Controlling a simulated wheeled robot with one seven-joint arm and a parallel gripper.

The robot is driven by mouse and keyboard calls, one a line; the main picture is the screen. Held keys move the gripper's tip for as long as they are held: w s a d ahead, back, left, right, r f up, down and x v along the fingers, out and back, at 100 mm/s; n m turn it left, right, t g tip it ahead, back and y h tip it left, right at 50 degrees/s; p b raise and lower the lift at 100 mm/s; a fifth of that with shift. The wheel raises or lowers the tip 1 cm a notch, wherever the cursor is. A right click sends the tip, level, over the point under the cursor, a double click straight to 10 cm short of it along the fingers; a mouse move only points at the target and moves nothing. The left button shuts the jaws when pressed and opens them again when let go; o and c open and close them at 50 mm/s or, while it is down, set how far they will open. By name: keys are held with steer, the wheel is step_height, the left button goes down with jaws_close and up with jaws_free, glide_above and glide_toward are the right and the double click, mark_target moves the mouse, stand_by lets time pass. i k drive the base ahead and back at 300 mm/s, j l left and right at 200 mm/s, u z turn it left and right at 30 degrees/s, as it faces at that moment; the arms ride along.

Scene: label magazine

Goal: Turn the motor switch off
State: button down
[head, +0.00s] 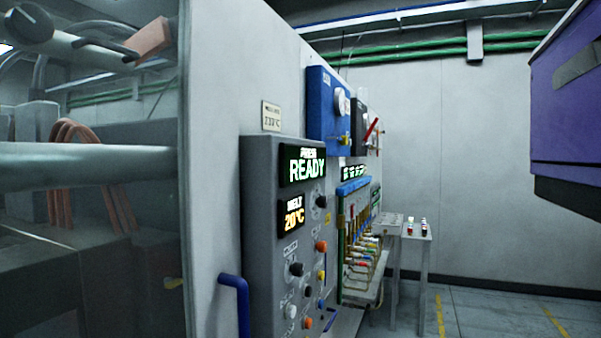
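A grey control panel (262,215) stands on the pale machine wall in the middle of the head view, seen at a steep angle. Its upper display (306,165) reads "READY" in green, and a lower display (292,215) reads "MELT 20°C" in orange. Below and beside the displays are several knobs, including a black knob (296,269), an orange knob (321,246) and a white knob (291,311). Their small labels are too blurred to read, so I cannot tell which is the motor switch or how it is set. My gripper is not in view.
A blue handle (238,292) sticks out left of the panel. Beyond are a blue box (322,110), a manifold with coloured valves (357,235) and a small grey table (411,233). A purple block (565,105) fills the upper right. The floor at right is open.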

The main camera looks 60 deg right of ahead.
mark_target(297, 269)
steer(key=k+l+z, duration=0.2)
steer(key=z, duration=0.25)
steer(key=k+l+z, duration=0.15)
steer(key=l+z, duration=0.25)
